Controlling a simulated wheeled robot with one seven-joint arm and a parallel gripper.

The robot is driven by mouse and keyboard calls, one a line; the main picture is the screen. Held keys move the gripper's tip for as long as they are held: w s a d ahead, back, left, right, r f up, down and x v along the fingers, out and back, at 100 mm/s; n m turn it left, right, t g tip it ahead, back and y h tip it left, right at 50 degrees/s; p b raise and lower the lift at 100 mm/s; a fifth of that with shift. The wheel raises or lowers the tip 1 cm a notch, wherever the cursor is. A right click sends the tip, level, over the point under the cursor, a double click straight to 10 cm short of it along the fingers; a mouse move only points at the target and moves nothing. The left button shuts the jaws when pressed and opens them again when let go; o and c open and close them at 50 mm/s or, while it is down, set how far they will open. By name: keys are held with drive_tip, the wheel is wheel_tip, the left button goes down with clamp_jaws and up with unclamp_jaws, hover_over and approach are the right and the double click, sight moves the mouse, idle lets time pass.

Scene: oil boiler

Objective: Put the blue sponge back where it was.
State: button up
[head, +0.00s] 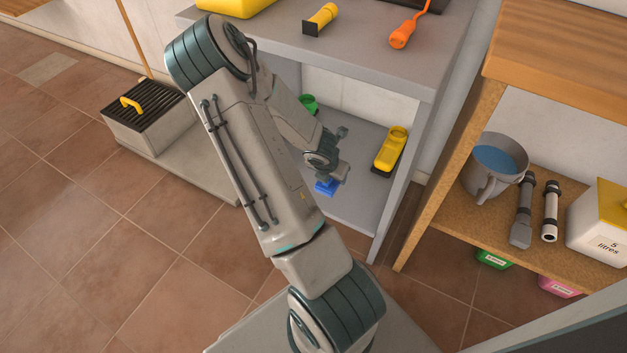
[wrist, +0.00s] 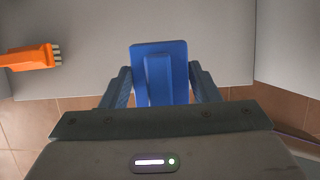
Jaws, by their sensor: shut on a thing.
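The blue sponge (wrist: 176,56) is held between the two fingers of my gripper (wrist: 164,90) in the wrist view. It has a raised ridge along its middle. In the head view the sponge (head: 326,187) shows as a small blue piece just below my gripper (head: 330,178), over the front part of the grey lower shelf (head: 358,206). My wrist and arm hide part of that shelf. I cannot tell whether the sponge touches the shelf.
A yellow item (head: 390,150) on a dark base is on the lower shelf at right, with a green item (head: 308,104) behind my arm. An orange brush (wrist: 32,57) lies left of the sponge. The upper grey top (head: 345,50) overhangs the shelf. A wooden shelf unit (head: 455,190) stands right.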

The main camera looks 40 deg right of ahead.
hover_over(314, 179)
wheel_tip(314, 179, down, 6)
drive_tip(key=shift+s+r, duration=0.1)
drive_tip(key=shift+s, duration=0.05)
drive_tip(key=shift+f+b, duration=1.2)
drive_tip(key=shift+f, duration=0.9)
drive_tip(key=shift+f, duration=0.15)
drive_tip(key=o, duration=1.1)
drive_tip(key=shift+c, duration=0.2)
